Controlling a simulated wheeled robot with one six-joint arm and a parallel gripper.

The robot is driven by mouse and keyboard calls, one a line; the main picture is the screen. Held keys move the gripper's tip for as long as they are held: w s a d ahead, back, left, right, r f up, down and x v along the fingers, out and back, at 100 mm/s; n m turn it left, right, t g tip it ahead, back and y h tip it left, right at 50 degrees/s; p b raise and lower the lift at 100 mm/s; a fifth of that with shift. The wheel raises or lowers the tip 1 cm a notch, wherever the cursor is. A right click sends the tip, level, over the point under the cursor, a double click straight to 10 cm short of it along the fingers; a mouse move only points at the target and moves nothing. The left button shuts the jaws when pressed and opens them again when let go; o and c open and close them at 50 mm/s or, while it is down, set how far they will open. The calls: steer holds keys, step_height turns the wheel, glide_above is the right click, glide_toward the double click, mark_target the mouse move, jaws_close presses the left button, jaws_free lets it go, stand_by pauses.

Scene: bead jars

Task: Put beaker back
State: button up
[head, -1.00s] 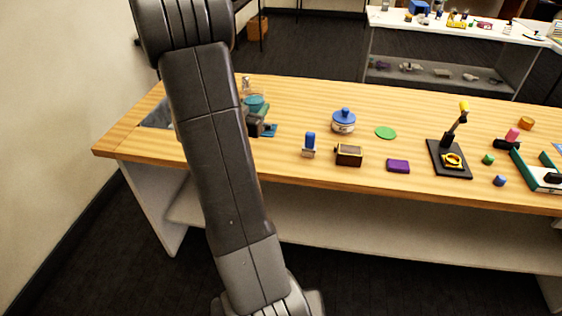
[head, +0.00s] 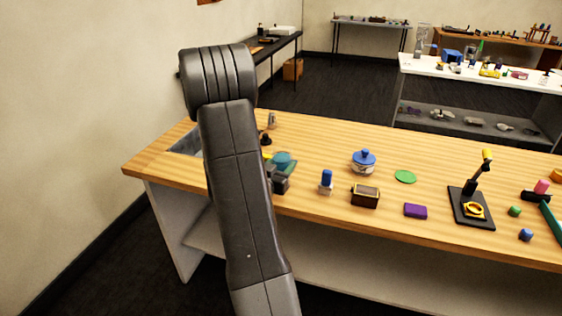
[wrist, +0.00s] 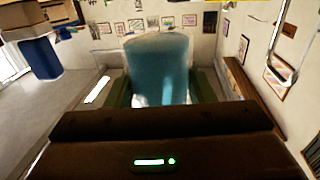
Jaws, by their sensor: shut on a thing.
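The beaker is a teal, see-through cylinder (wrist: 158,65) in the middle of the wrist view, upright between my dark green fingers. In the head view the beaker (head: 285,160) shows as a small teal shape just right of my arm, over the left part of the wooden table (head: 320,135). My gripper (head: 279,183) is shut on it; it also shows in the wrist view (wrist: 163,92). My arm hides part of the table there. I cannot tell whether the beaker touches the tabletop. A grey patch (head: 187,143) lies at the table's left end, partly behind my arm.
A blue-topped stamp-like piece (head: 326,180) stands close right of my gripper. Beyond it are a blue-lidded jar (head: 364,163), a brown box (head: 366,196), a green disc (head: 405,177) and a purple block (head: 415,211). Small items (head: 266,139) stand behind my gripper.

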steer(key=shift+f, duration=1.85)
steer(key=shift+f+b, duration=0.2)
steer(key=shift+b, duration=0.1)
steer(key=o, duration=1.1)
steer(key=shift+c, duration=0.2)
steer(key=shift+r, duration=0.1)
steer(key=shift+r+p, duration=0.15)
steer(key=shift+p, duration=0.15)
steer(key=shift+s+a, duration=0.2)
steer(key=shift+s, duration=0.15)
steer(key=b+v, duration=0.1)
steer(key=v, duration=1)
steer(key=shift+b, duration=0.4)
steer(key=shift+s, duration=0.15)
